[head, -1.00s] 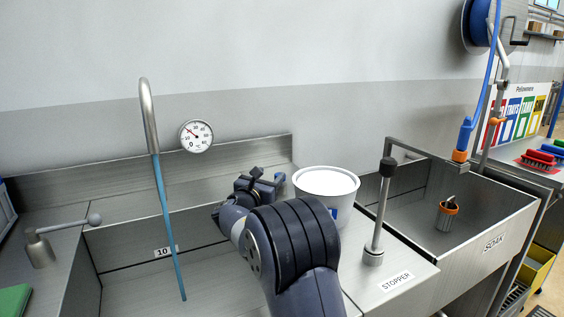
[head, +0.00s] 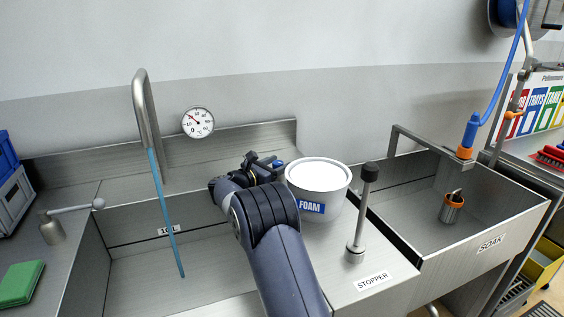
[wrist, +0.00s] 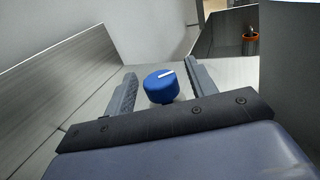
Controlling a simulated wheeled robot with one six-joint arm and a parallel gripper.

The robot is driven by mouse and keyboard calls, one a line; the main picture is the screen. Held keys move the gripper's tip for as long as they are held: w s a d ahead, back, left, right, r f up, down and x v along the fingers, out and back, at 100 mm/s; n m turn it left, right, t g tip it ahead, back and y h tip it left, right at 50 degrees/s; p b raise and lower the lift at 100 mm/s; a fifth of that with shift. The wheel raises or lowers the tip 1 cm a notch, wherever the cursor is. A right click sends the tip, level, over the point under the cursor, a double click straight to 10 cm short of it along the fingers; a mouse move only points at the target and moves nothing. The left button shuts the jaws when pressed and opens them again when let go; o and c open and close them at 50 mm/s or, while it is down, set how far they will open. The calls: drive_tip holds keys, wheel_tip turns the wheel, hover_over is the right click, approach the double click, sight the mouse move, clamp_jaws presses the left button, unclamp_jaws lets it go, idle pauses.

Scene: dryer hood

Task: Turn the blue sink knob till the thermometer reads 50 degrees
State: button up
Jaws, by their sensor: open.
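The blue knob (wrist: 161,88) has a white pointer line on top and sits between the two fingers of my gripper (wrist: 161,71) in the wrist view. The fingers are open, with a gap on each side of the knob. In the head view my gripper (head: 262,161) is at the sink's back right, with a bit of the blue knob (head: 278,163) showing beside it. The round thermometer (head: 198,122) hangs on the wall. Its red needle points to the upper left; the exact reading is too small to tell. Blue water (head: 166,215) runs from the curved spout (head: 140,105) into the sink (head: 130,262).
A white FOAM tub (head: 318,186) stands close to the right of my gripper. The black-topped stopper lever (head: 362,215) stands in front of it. The SOAK basin (head: 485,215) is farther right. A lever tap (head: 55,228) and green pad (head: 20,283) are at left.

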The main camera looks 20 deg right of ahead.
drive_tip(key=shift+x, duration=1.15)
drive_tip(key=c, duration=1)
drive_tip(key=shift+o, duration=0.2)
